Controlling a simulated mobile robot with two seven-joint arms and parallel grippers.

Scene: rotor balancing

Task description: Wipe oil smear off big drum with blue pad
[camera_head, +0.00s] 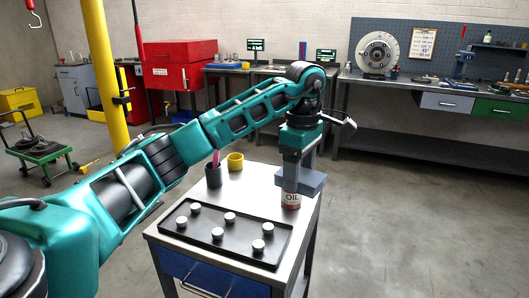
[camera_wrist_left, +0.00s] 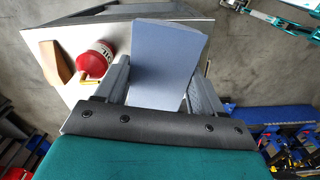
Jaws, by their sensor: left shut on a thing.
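My left gripper (camera_head: 297,160) is above the far right part of the small work table, pointing down. It is shut on the blue pad (camera_head: 310,182), a pale blue block that hangs below the fingers. In the left wrist view the blue pad (camera_wrist_left: 165,55) is between the two fingers of my left gripper (camera_wrist_left: 163,85). I cannot make out a big drum or an oil smear.
A black tray (camera_head: 188,240) with several small metal weights lies on the table (camera_head: 160,236). A dark cup (camera_head: 213,175) and a yellow cup (camera_head: 235,161) stand behind it. A round metal disc (camera_head: 377,52) stands on the back bench. The floor to the right is clear.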

